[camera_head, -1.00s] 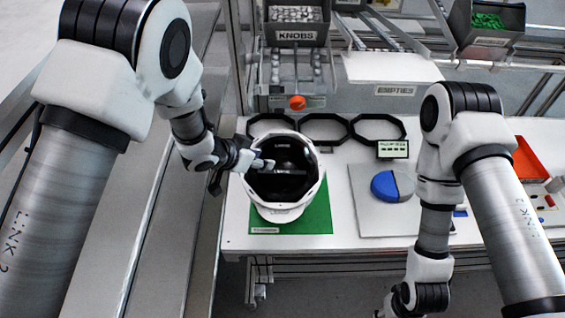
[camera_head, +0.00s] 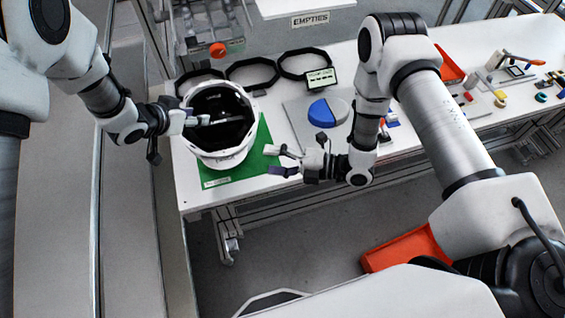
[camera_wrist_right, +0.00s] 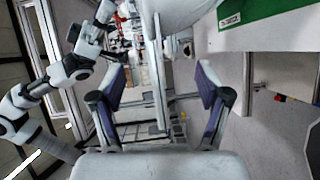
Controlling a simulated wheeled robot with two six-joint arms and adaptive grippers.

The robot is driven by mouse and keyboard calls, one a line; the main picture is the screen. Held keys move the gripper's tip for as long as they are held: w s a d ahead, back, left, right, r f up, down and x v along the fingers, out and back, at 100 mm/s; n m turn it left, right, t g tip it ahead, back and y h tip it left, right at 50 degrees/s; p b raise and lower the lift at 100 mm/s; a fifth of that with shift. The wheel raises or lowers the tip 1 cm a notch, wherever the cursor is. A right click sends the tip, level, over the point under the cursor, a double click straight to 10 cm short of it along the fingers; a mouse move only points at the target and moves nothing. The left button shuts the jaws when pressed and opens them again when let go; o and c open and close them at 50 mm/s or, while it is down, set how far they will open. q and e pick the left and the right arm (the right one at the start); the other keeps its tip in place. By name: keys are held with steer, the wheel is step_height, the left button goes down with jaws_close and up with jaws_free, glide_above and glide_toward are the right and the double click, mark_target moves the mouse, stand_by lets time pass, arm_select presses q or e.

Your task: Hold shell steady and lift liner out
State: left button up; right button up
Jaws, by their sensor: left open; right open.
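The white helmet shell (camera_head: 222,158) sits on a green mat (camera_head: 262,150) at the left end of the white table, its opening facing up. The dark liner (camera_head: 222,112) lies inside it. My left gripper (camera_head: 196,120) is open at the shell's left rim; whether it touches the rim I cannot tell. My right gripper (camera_head: 278,160) is open and empty at the mat's right edge, apart from the shell. In the right wrist view the open fingers of my right gripper (camera_wrist_right: 160,100) have nothing between them, and part of the white shell (camera_wrist_right: 185,10) shows at the top.
Black octagonal rings (camera_head: 252,74) lie behind the shell. A grey board (camera_head: 300,118) with a blue and grey disc (camera_head: 322,112) lies to the right. Small tools and a red tray (camera_head: 447,66) are further right. An orange bin (camera_head: 405,248) is below the table's front.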

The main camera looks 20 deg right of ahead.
mark_target(236, 161)
steer(key=shift+n+g+y, duration=0.4)
steer(key=shift+n+y, duration=0.4)
steer(key=shift+n, duration=0.1)
steer(key=x, duration=0.3)
steer(key=f+x, duration=0.1)
steer(key=x, duration=0.5)
steer(key=shift+w+a+f, duration=0.15)
steer(key=shift+a+f, duration=0.1)
steer(key=shift+a, duration=0.15)
steer(key=c, duration=1.4)
jaws_close()
steer(key=shift+f, duration=0.1)
